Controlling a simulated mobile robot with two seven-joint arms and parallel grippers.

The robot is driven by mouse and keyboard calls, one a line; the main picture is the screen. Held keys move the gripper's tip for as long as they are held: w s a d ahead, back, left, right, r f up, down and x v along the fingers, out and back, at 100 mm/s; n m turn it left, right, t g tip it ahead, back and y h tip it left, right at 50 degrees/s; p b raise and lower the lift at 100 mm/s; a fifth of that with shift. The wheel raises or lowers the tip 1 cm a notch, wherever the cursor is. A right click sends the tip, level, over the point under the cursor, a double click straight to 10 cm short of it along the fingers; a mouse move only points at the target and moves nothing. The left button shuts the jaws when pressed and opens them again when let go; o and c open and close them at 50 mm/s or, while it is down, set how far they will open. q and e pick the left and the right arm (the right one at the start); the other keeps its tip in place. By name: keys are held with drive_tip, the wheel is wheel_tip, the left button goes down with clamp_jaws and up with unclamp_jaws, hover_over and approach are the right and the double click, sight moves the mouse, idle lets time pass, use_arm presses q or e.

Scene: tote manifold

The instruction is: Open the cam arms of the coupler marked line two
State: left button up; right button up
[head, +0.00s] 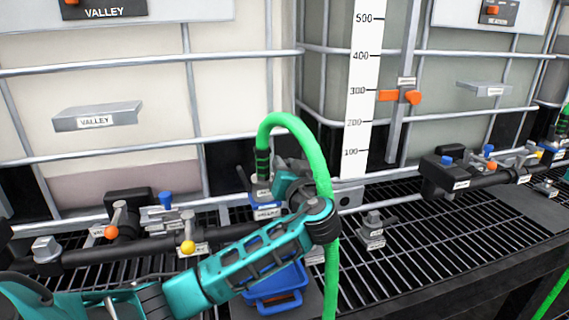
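A coupler (262,188) with a blue band and a small white label stands at the end of the black manifold pipe, below the bent green hose (287,120). The label is too small to read, so I cannot tell whether it says line two. My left gripper (284,180) is at the coupler's right side, close to it and partly behind my wrist and the hose. Grey lever-like parts show around it, but I cannot make out the cam arms' positions. Its fingertips are hidden, so contact and opening are unclear. My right gripper is out of view.
Valves with orange (111,232), blue (166,199) and yellow (188,247) knobs line the left pipe. A blue tray (275,300) sits below my forearm. A grey fitting (373,228) stands on the black grating. Caged totes form the back; another manifold (440,180) runs right.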

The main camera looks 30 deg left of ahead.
use_arm(q)
drive_tip(key=shift+w+a, duration=0.25)
drive_tip(key=shift+a, duration=0.05)
drive_tip(key=shift+c, duration=0.2)
clamp_jaws()
drive_tip(key=shift+m, duration=0.3)
drive_tip(key=shift+w+d+f+m+p, duration=0.4)
drive_tip(key=shift+f+m+p, duration=0.2)
drive_tip(key=shift+m, duration=1.3)
drive_tip(key=shift+w+d+f+m+p, duration=0.3)
drive_tip(key=shift+f+m+p, duration=0.2)
drive_tip(key=shift+m, duration=1.4)
drive_tip(key=shift+w+d+f+m+p, duration=0.3)
drive_tip(key=shift+w+f+m+p, duration=0.3)
drive_tip(key=shift+m, duration=1.3)
drive_tip(key=shift+s+f, duration=0.1)
